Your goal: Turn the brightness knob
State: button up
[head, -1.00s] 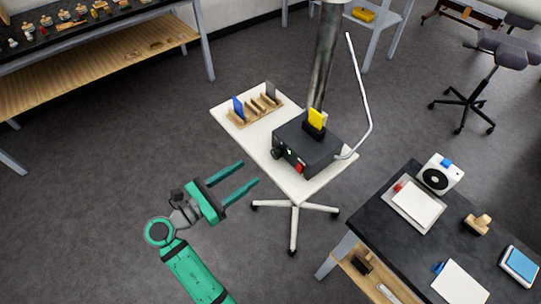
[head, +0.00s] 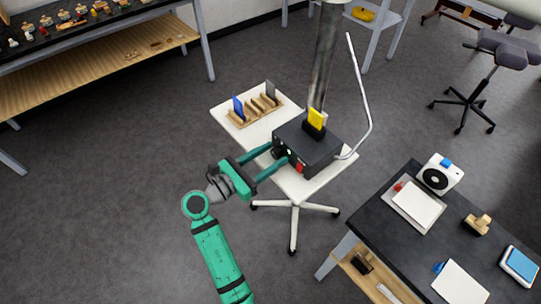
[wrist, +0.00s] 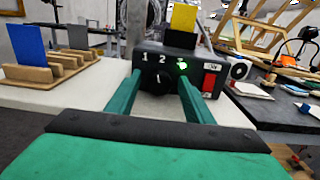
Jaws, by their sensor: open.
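A black control box (head: 308,150) stands on a small white table (head: 240,125). In the wrist view its front panel shows a black round knob (wrist: 156,80) below the numbers 1, 2 and 3, with a green light (wrist: 183,66) lit by the 3. A red switch (wrist: 209,82) sits right of the light; it also shows in the head view (head: 299,167). My green gripper (head: 279,155) is open, with one finger on each side of the knob. The fingertips are close to the panel; I cannot tell if they touch the knob. The knob is mostly hidden in the head view.
A yellow plate (head: 317,118) stands in the top of the box. A wooden rack (head: 254,112) with a blue plate (head: 238,108) is at the left. A bent metal rod (head: 366,100) rises at the right. A dark bench (head: 375,205) stands front right.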

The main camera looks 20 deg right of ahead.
jog(key=c, duration=1)
jog(key=shift+m, duration=1.6)
jog(key=shift+c, duration=0.2)
jog(key=o, duration=1)
jog(key=shift+o, duration=0.2)
jog(key=v, duration=1)
jog(key=shift+s+a, duration=0.2)
jog(key=shift+a, duration=0.15)
